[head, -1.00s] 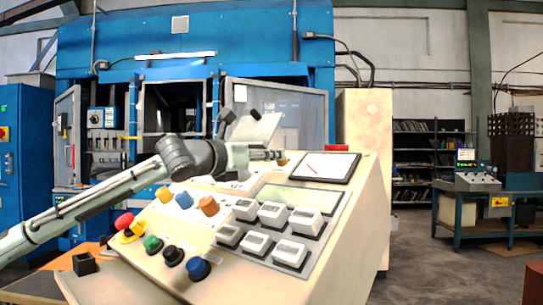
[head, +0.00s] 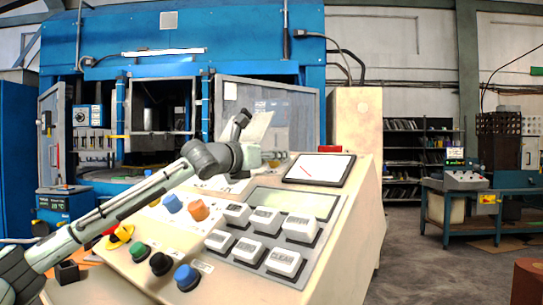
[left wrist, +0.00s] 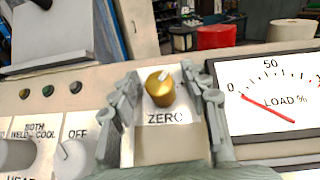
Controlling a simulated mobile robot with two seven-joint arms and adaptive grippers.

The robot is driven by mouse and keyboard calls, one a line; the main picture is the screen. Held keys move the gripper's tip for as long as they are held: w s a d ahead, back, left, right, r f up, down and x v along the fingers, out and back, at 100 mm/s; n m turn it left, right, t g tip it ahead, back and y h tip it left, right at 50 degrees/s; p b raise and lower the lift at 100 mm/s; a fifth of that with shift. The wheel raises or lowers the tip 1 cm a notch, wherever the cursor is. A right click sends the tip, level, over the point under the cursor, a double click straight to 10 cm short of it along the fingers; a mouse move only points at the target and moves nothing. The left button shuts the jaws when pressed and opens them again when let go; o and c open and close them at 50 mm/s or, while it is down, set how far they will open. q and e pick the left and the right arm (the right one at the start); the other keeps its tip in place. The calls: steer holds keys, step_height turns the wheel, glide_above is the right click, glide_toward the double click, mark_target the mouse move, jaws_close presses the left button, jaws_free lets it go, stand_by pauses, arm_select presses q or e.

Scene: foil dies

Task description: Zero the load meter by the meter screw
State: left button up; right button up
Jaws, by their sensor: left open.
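The meter screw, a brass knob (left wrist: 160,90) with a pale slot line, stands on a plate marked ZERO in the left wrist view. The load meter (left wrist: 272,92) is right of it, its red needle tip close to the 0 mark; I cannot tell if it is exactly on it. My left gripper (left wrist: 166,94) is open, one finger on each side of the knob, with gaps visible. In the head view the left gripper (head: 272,158) is at the console's top, left of the meter (head: 318,168); the knob is not clear there. My right gripper is not in view.
The sloped console (head: 350,220) carries white keys (head: 283,261), colored buttons (head: 187,277) and a display below the meter. In the left wrist view, selector knobs (left wrist: 73,157) are at the lower left and a red object (left wrist: 216,37) stands behind the meter.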

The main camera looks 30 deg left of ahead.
arm_select(q)
jaws_close()
stand_by(0.3)
steer(key=shift+d+n+y, duration=0.1)
steer(key=shift+n+y, duration=0.2)
steer(key=n+y, duration=0.3)
steer(key=shift+n+g, duration=0.3)
steer(key=shift+g, duration=0.1)
steer(key=shift+n+g+y, duration=0.75)
steer(key=shift+n+y, duration=0.4)
steer(key=shift+n, duration=0.3)
steer(key=shift+n+g+y, duration=0.75)
steer(key=shift+n+y, duration=0.4)
steer(key=shift+n, duration=0.6)
